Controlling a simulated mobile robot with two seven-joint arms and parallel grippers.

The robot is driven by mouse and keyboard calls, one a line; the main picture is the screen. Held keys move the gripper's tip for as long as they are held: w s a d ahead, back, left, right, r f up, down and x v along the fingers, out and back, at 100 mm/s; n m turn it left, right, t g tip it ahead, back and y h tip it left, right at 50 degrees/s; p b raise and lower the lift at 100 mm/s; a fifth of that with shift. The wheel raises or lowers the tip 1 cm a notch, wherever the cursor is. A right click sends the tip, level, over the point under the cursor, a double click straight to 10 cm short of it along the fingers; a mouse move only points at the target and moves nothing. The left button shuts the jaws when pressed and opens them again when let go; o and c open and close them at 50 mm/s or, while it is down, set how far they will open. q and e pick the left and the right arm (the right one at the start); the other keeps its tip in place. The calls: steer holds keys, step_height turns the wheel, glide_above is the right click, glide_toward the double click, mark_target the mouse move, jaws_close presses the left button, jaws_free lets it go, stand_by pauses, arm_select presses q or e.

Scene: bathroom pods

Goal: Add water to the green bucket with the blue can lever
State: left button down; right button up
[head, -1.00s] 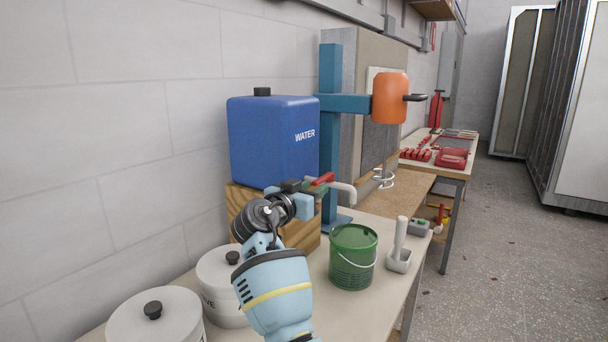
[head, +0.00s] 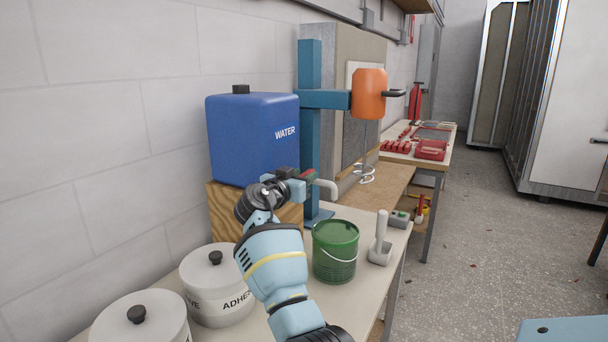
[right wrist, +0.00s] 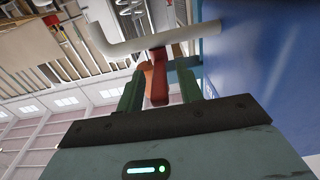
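The blue water can (head: 252,140) stands on a wooden block (head: 225,212) at the wall. Its pale bent spout (head: 326,186) points out over the table, above the green bucket (head: 335,262) in the picture. The bucket stands upright; no water stream shows. My right gripper (head: 303,177) is at the can's tap. In the right wrist view, the red lever (right wrist: 157,82) lies between the two green fingers of the gripper (right wrist: 160,92). The fingers stand apart, with a gap showing on the lever's right side. My left gripper is out of view.
Two white lidded pots (head: 217,288) stand on the near table, left of my right arm. A grey scoop-like tool (head: 380,244) stands right of the bucket. A teal stand (head: 311,120) with an orange mixer head (head: 368,94) rises behind.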

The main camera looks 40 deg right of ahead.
steer(key=shift+w+d+f, duration=0.1)
steer(key=shift+d, duration=0.3)
steer(key=shift+c, duration=0.5)
jaws_close()
